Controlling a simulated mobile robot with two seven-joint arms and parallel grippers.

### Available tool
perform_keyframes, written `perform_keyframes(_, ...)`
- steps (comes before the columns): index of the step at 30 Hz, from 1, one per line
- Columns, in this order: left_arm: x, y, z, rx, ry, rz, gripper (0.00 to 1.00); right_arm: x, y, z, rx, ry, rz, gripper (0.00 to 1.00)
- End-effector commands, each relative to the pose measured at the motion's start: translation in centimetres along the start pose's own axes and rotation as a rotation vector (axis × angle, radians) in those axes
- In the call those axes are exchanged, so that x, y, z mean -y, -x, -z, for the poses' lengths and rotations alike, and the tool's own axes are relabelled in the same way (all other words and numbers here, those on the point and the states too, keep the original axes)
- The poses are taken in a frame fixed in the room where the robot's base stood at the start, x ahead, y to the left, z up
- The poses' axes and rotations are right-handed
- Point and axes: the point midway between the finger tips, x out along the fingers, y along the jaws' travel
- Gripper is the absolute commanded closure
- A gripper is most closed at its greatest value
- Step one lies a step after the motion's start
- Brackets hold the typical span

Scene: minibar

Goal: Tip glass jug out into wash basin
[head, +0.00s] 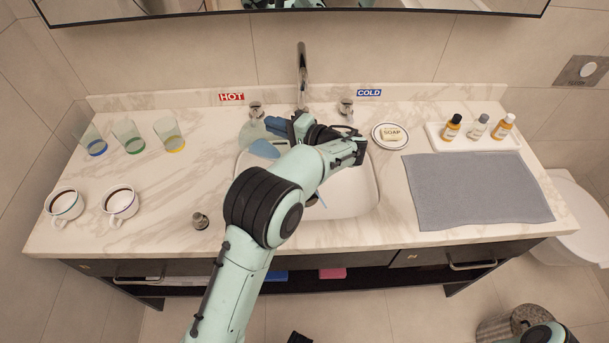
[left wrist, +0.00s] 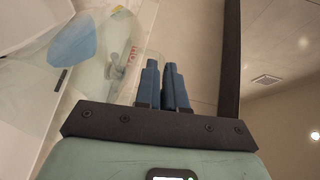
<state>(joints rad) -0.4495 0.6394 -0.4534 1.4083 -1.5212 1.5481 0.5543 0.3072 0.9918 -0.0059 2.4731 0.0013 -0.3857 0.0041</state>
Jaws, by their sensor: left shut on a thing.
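The clear glass jug (head: 252,131) is at the back left of the wash basin (head: 355,196), partly hidden by my left arm. It looks tilted, with blue liquid (head: 265,149) on its basin side. The left wrist view shows the see-through jug (left wrist: 97,75) and the blue liquid (left wrist: 68,42). My left gripper (head: 284,127) is over the back of the basin, shut on the jug. Its blue fingers (left wrist: 164,80) are close together in the wrist view; the exact grip is hard to see. A thin blue streak shows in the basin beside my arm; I cannot tell what it is. My right gripper is out of view.
The tap (head: 302,75) stands behind the basin between the hot knob (head: 255,108) and cold knob (head: 345,106). Glasses (head: 127,136) and cups (head: 120,203) stand left. A soap dish (head: 391,136), bottle tray (head: 470,141) and grey towel (head: 475,190) are right.

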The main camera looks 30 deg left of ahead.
Motion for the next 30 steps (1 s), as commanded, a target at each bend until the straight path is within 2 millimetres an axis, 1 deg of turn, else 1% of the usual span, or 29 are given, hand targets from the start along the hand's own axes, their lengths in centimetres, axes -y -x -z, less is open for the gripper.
perform_keyframes(30, 0.39, 1.00, 0.03, 0.000, 0.001, 0.072, 1.00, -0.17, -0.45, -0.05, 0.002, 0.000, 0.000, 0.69)
